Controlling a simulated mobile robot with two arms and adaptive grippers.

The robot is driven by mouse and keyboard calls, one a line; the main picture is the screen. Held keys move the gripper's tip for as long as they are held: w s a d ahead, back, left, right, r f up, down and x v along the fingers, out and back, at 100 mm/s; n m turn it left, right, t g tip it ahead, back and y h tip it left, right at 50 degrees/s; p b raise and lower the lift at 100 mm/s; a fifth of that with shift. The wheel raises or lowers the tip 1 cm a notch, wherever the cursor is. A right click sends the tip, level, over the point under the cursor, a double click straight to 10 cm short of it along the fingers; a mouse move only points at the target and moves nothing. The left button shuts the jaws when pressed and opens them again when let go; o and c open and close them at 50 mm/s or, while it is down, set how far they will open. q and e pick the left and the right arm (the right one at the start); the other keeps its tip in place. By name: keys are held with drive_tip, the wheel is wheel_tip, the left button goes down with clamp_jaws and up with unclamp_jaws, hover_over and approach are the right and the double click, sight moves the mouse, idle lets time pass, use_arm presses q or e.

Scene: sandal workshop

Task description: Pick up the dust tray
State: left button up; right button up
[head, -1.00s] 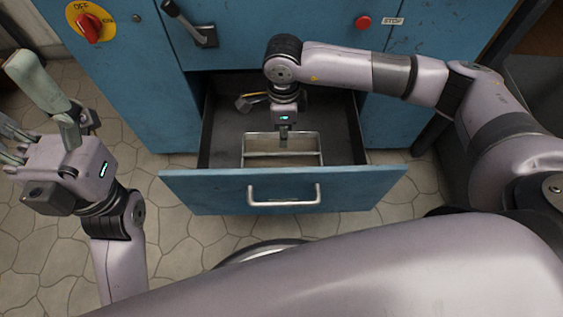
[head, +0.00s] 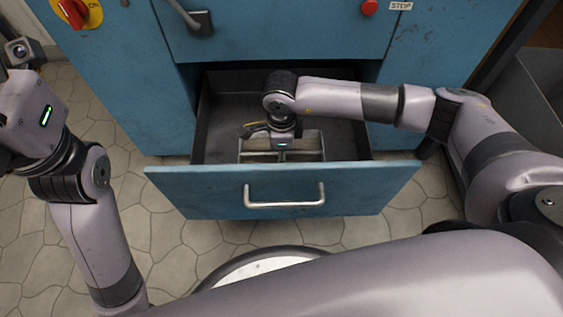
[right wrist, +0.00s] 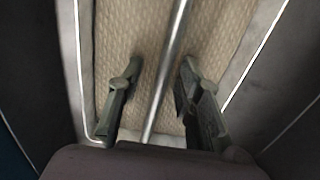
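The dust tray (head: 312,143) is a pale metal box lying inside the open drawer. In the right wrist view, its grey wall (right wrist: 87,60) encloses a beige, dusty-looking bottom, and a thin metal bar (right wrist: 166,75) crosses above it. My right gripper (head: 283,147) is down at the tray. In the right wrist view, its two fingers (right wrist: 160,85) stand apart on either side of the bar, with gaps showing. My left gripper's body (head: 28,115) is at the far left, away from the drawer. Its fingers are out of the frame.
The blue drawer front (head: 220,190) with its metal handle (head: 284,203) stands out from the blue cabinet (head: 130,90). A small dark and yellowish tool (head: 255,127) lies in the drawer behind the tray. A red switch (head: 75,12) and stop button (head: 370,7) are above.

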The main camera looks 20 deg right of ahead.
drive_tip(key=shift+c, duration=0.2)
clamp_jaws()
drive_tip(key=shift+r, duration=0.1)
